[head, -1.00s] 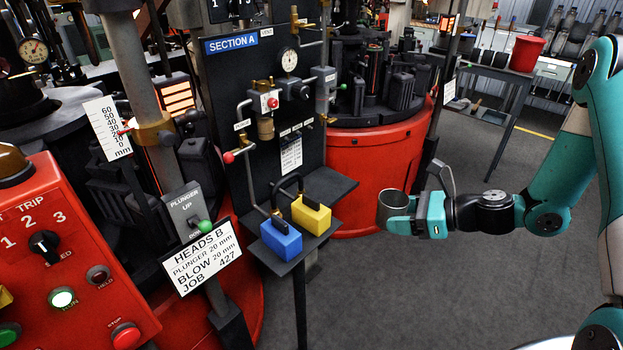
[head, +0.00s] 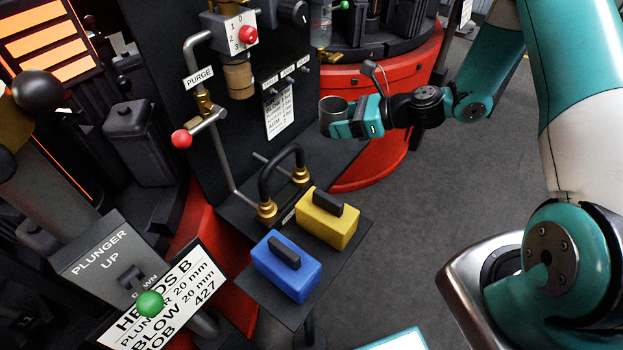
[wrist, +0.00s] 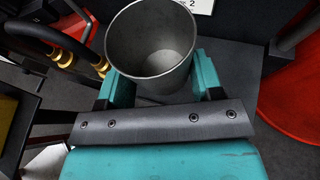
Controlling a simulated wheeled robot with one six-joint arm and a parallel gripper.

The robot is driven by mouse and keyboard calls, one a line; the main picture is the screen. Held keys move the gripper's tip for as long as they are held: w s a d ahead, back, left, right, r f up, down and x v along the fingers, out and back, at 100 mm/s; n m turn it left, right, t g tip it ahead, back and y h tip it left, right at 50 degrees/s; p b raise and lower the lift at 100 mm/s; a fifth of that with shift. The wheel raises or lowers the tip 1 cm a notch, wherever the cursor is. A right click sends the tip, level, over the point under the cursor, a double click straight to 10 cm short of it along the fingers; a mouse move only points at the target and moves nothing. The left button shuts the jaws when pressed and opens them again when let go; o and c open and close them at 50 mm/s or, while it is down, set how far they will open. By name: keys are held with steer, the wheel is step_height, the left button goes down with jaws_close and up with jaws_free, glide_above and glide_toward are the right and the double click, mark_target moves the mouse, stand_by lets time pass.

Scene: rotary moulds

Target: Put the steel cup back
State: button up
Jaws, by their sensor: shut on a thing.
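The steel cup (head: 333,116) is a plain grey metal cup, upright and open at the top. My gripper (head: 342,118) is shut on it, with one teal finger on each side. In the wrist view the cup (wrist: 153,45) sits between the fingers of my gripper (wrist: 153,88) and looks empty inside. In the wrist view a dark flat shelf surface (wrist: 236,62) lies below and behind the cup. I cannot tell how high the cup is above it.
A blue box (head: 287,265) and a yellow box (head: 328,217) with black handles stand on a small dark shelf (head: 262,297). A curved black hose (head: 268,178) rises behind them. The red-knobbed purge valve (head: 181,139) juts out at left. Open grey floor (head: 420,200) lies at right.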

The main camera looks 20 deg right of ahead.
steer(key=b, duration=0.3)
glide_above(319, 169)
step_height(319, 169, down, 4)
steer(key=shift+s+f, duration=0.1)
step_height(319, 169, down, 4)
steer(key=shift+a+f, duration=0.1)
steer(key=shift+f, duration=2.55)
steer(key=shift+f, duration=0.1)
